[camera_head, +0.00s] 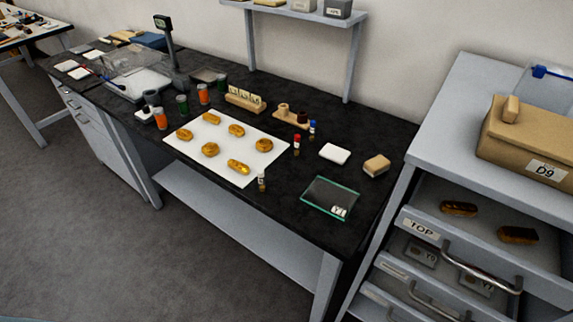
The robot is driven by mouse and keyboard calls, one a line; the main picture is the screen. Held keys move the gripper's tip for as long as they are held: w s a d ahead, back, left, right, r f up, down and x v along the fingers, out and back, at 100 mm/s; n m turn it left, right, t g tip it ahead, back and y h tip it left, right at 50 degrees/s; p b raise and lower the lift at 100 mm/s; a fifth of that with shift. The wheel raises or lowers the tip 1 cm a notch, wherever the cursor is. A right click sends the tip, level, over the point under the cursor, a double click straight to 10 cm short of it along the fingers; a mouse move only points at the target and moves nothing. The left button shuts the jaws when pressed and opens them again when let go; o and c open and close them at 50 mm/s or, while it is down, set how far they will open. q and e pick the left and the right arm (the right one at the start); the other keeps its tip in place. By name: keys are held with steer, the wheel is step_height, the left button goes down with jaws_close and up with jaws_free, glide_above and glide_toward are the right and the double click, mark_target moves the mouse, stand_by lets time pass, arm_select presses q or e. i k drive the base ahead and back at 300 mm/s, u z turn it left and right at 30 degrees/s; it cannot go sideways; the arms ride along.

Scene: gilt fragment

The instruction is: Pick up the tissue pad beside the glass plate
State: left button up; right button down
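The glass plate (325,194) lies flat near the front right of the black bench, with a small white label at its lower right corner. A white, rounded pad (335,153), which looks like the tissue pad, lies on the bench just behind the plate, apart from it. A tan block (376,166) sits to the right of the pad, also apart. Nothing covers the pad. Neither of my grippers is in view.
Left of the plate, a white sheet (222,160) holds several golden pieces. Small vials (296,146) stand between sheet and pad. A grey cabinet (440,130) with an open top drawer (480,255) stands at right. A shelf (300,12) hangs above the bench.

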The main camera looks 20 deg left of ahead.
mark_target(332, 153)
steer(key=u, duration=2.65)
steer(key=i, duration=0.1)
steer(key=z, duration=2.1)
steer(key=i, duration=0.8)
steer(key=z, duration=0.65)
